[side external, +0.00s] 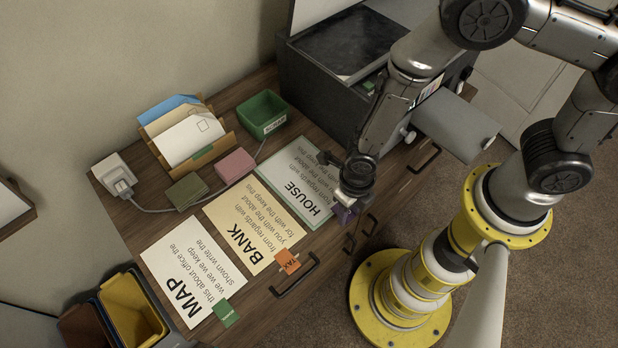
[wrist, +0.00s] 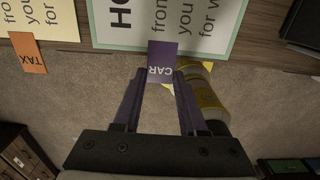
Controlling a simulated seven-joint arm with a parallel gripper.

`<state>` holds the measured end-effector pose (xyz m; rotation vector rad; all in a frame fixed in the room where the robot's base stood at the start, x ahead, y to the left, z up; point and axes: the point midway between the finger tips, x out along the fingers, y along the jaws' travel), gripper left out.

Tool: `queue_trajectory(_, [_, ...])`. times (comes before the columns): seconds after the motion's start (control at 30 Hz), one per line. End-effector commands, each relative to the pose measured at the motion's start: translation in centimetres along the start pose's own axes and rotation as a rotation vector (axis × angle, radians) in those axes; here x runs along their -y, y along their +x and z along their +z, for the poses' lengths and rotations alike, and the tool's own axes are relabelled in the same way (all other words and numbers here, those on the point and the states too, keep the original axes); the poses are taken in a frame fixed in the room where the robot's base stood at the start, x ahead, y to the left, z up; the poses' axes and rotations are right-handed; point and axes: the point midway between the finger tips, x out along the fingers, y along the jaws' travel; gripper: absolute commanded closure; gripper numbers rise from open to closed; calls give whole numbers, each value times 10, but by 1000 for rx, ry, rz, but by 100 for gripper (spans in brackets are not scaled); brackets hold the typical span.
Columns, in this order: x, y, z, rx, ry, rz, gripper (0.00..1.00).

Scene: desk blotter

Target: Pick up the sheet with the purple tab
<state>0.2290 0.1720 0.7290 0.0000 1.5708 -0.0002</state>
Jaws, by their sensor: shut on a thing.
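The sheet with the purple tab (side external: 285,165) is pale with a green border and the word HOUSE. It lies at the right end of a row of three sheets on the desk; part of it also shows at the top of the wrist view (wrist: 125,38). Its purple tab (wrist: 162,62) reads CAR and sticks out at the desk's front edge. My gripper (wrist: 160,76) is shut on this tab, its fingertips at the tab's sides. In the side view my gripper (side external: 347,200) hides part of the tab. The sheet looks flat; I cannot tell whether it is lifted.
The BANK sheet (side external: 250,215) with its orange tab (side external: 288,261) and the MAP sheet (side external: 185,250) with its green tab (side external: 226,313) lie to the left. A green bin (side external: 262,112), a letter holder (side external: 187,135) and a grey printer-like box (side external: 310,85) stand behind.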

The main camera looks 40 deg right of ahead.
Motion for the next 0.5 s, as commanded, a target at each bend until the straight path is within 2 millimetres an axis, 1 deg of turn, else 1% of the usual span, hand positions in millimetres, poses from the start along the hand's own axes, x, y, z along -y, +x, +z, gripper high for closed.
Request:
queue_trajectory(0.03, [0, 0, 0, 0, 0, 0, 87])
queue_trajectory(0.07, [0, 0, 0, 0, 0, 0, 90])
queue_trajectory(0.27, [0, 0, 0, 0, 0, 0, 90])
queue_trajectory(0.37, [0, -5, 0, 2, 0, 1, 90])
queue_trajectory(0.47, [-1, -18, 2, 5, 0, 3, 90])
queue_trajectory(0.5, [-1, -26, 1, 4, 0, 3, 90])
